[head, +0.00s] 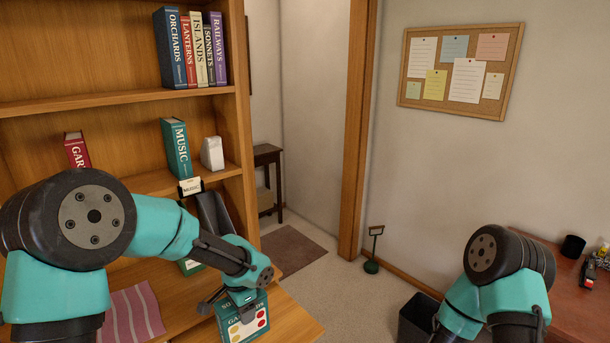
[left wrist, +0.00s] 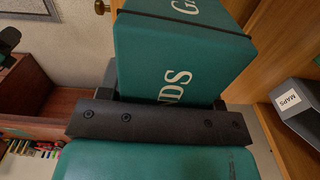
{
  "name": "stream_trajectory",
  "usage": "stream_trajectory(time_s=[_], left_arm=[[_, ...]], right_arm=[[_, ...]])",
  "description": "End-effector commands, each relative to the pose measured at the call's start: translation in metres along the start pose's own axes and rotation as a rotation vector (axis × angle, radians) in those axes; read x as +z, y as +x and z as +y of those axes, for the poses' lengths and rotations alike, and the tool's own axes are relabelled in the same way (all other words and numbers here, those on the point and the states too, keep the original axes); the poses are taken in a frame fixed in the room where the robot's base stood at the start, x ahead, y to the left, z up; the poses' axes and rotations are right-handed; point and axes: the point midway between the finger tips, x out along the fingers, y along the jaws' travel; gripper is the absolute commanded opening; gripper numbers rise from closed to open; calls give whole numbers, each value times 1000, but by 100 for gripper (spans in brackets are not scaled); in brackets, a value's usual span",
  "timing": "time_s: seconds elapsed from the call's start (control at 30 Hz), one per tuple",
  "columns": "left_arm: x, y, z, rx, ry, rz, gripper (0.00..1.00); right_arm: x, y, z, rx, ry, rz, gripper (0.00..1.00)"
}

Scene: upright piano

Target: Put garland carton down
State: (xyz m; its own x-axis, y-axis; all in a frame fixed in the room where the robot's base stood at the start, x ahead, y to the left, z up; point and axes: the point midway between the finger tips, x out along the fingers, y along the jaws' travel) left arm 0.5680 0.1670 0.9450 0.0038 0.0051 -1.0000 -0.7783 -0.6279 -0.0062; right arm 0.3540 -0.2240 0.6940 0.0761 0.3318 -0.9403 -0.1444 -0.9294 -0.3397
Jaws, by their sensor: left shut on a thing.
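The garland carton (head: 243,324) is a teal box with white lettering and red, yellow and white dots on its front. It shows at the lower middle of the head view, in front of or on the wooden ledge (head: 292,318); its base is cut off, so I cannot tell whether it touches. My left gripper (head: 232,296) is shut on the carton from above. In the left wrist view the carton (left wrist: 185,55) sits between the dark fingers (left wrist: 165,100), a black band across it. My right arm shows at the lower right, its gripper out of view.
A bookcase at left holds a teal MUSIC book (head: 176,148), a red book (head: 77,150) and a white block (head: 212,153). Dark holders labelled MUSIC (head: 190,187) and MAPS (left wrist: 298,105) stand nearby. A striped cloth (head: 132,312) lies left of the carton. A dark bin (head: 415,318) stands right.

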Motion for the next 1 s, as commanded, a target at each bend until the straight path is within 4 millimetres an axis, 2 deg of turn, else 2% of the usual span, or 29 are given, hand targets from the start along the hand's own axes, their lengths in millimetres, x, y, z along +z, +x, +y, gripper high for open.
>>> stream_trajectory(time_s=[0.2, 0.4, 1.0], left_arm=[[9, -7, -31, 2, -355, 2, 25], [14, -11, -46, 5, -555, 1, 25], [15, -12, -48, 6, -593, 0, 25]], right_arm=[[0, 0, 0, 0, 0, 0, 43], [0, 0, 0, 0, 0, 0, 43], [0, 0, 0, 0, 0, 0, 43]])
